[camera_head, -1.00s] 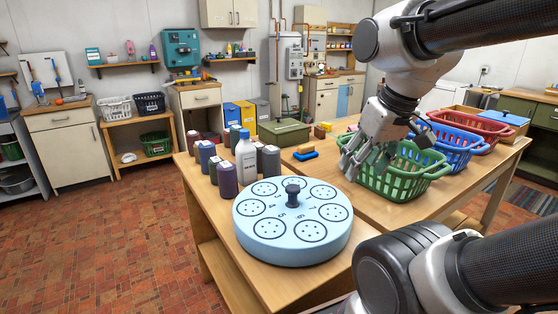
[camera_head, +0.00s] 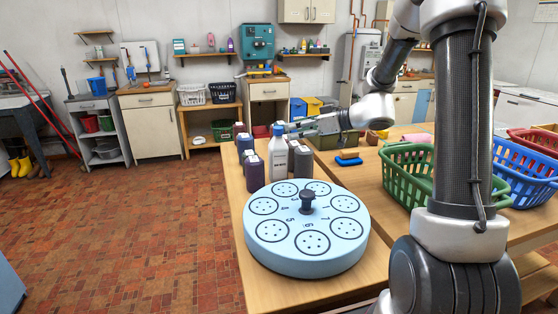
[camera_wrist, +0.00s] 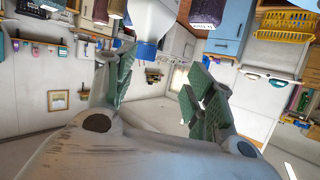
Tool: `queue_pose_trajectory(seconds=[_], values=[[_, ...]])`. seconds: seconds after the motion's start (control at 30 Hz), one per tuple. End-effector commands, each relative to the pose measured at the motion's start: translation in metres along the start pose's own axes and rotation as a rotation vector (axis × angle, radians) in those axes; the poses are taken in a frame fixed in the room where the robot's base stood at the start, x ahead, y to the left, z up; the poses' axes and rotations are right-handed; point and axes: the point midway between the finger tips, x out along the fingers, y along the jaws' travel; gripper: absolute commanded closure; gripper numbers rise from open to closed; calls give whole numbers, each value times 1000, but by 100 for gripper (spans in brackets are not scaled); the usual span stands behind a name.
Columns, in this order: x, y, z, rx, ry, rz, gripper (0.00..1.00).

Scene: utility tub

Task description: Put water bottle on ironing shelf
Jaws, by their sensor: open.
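A pale grey-white bottle (camera_head: 278,158) with a label, which looks like the water bottle, stands upright on the wooden table among dark bottles, behind the blue round disc. My gripper (camera_head: 291,127) is at the height of its neck, coming from the right with fingers pointing left. In the wrist view, which is upside down, my gripper (camera_wrist: 157,78) is open with nothing between its fingers. A pale bottle (camera_wrist: 152,18) shows at the top, beyond the tips. I cannot tell whether any finger touches it. Wall shelves are visible (camera_head: 206,56), but none is clearly the ironing shelf.
The blue disc (camera_head: 265,232) with a black knob fills the table's near end. Dark bottles (camera_head: 254,172) crowd the pale bottle. A blue-topped sponge or brush (camera_head: 348,160), a green basket (camera_head: 406,178) and blue and red baskets lie to the right. Open floor is at left.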

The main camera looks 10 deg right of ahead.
Motion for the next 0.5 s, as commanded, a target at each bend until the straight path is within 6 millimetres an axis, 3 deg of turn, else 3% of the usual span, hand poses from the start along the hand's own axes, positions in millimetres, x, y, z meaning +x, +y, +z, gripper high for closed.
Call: queue_pose_trajectory(seconds=[0.03,0.13,0.5], values=[[5,12,3,-16,21,21,46],[12,26,2,-45,46,49,46],[50,25,-2,-52,49,52,46]])
